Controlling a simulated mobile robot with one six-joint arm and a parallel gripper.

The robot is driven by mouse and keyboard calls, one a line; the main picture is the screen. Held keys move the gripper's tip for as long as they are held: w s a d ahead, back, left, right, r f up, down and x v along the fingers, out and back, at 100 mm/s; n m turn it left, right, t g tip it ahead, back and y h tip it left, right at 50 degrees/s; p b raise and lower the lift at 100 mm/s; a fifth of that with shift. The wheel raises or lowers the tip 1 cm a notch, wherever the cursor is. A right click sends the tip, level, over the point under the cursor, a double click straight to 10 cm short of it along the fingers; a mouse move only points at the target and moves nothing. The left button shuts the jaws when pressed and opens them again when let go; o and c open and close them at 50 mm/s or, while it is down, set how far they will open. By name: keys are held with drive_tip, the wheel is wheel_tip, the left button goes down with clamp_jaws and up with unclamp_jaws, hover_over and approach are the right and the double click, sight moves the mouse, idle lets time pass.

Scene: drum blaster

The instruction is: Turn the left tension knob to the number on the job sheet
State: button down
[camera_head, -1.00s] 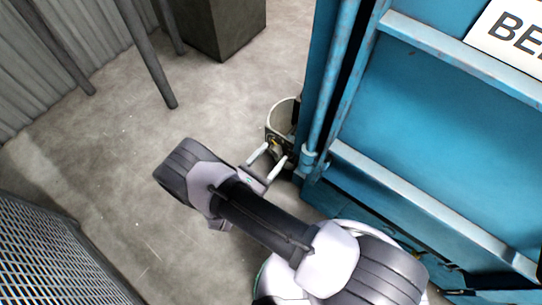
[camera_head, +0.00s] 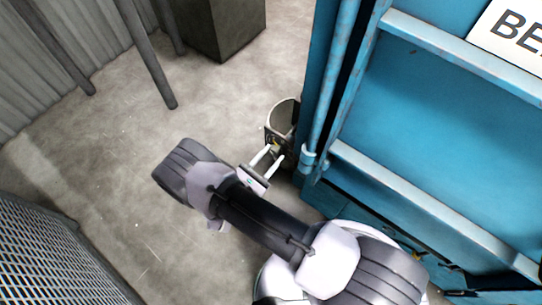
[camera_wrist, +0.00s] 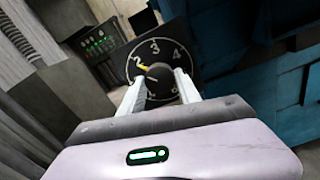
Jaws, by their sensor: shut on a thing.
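The tension knob (camera_wrist: 160,82) is dark and round, in the middle of a black dial plate (camera_wrist: 181,62) with white numbers; 2, 3 and 4 are readable. Its yellow pointer (camera_wrist: 142,67) points up-left, at about the 2. My gripper (camera_wrist: 159,84) has one finger on each side of the knob and is shut on it. In the head view my gripper (camera_head: 270,158) reaches the small dial beside the blue cabinet's corner, where the numbers are too small to read. No job sheet can be made out.
The blue cabinet (camera_head: 450,110) stands close on the right, with a white sign (camera_head: 510,35) partly cut off. A grey mesh panel (camera_head: 50,255) is at lower left. The floor (camera_head: 120,150) to the left is clear.

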drive_tip(key=m, duration=0.5)
drive_tip(key=shift+b, duration=0.35)
drive_tip(key=m, duration=0.5)
drive_tip(key=shift+a+m, duration=0.1)
drive_tip(key=shift+m, duration=0.3)
drive_tip(key=m, duration=0.5)
drive_tip(key=shift+r+b, duration=0.1)
drive_tip(key=shift+b, duration=0.25)
drive_tip(key=m, duration=0.5)
drive_tip(key=shift+m, duration=0.3)
drive_tip(key=c, duration=0.9)
unclamp_jaws()
drive_tip(key=shift+o, duration=0.2)
